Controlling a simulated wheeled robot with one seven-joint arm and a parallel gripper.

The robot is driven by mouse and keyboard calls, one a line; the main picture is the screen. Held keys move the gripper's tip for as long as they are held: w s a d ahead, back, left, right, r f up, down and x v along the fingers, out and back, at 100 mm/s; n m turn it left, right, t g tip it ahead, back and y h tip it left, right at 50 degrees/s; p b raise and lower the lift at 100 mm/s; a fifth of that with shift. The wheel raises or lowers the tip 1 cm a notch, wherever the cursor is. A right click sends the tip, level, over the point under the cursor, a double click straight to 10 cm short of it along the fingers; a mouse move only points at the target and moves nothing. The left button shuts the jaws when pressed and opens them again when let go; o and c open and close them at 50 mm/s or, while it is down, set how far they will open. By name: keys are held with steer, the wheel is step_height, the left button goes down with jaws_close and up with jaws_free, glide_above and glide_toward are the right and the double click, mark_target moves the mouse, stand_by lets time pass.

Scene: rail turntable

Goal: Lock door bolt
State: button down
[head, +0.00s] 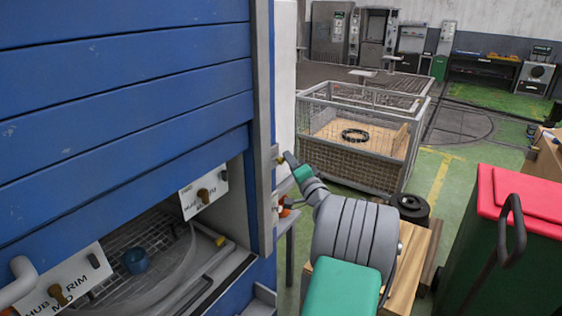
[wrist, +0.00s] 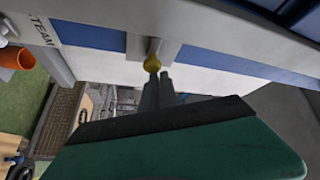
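The door bolt shows as a yellow knob (wrist: 152,63) on a grey metal strip in the wrist view. In the head view the bolt (head: 278,155) is a small yellowish piece on the grey upright at the right edge of the blue slatted door (head: 120,95). My gripper (wrist: 158,78) has its two grey fingers close together, with their tips right at the knob. I cannot tell whether they touch it. In the head view my gripper (head: 289,158) reaches toward the upright from the right. The knob sits at the tips, not clearly between the fingers.
A wash chamber below the blue door holds a blue cup (head: 135,261) and hoses. A wire crate (head: 352,150) with a black ring stands behind my arm. A green bin with a red lid (head: 520,195) is at the right. Green floor lies between them.

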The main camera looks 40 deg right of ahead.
steer(key=shift+f, duration=0.2)
steer(key=s+b, duration=0.4)
steer(key=s, duration=0.5)
steer(key=shift+s+d+r, duration=0.25)
steer(key=shift+s+d, duration=0.05)
steer(key=shift+d, duration=0.05)
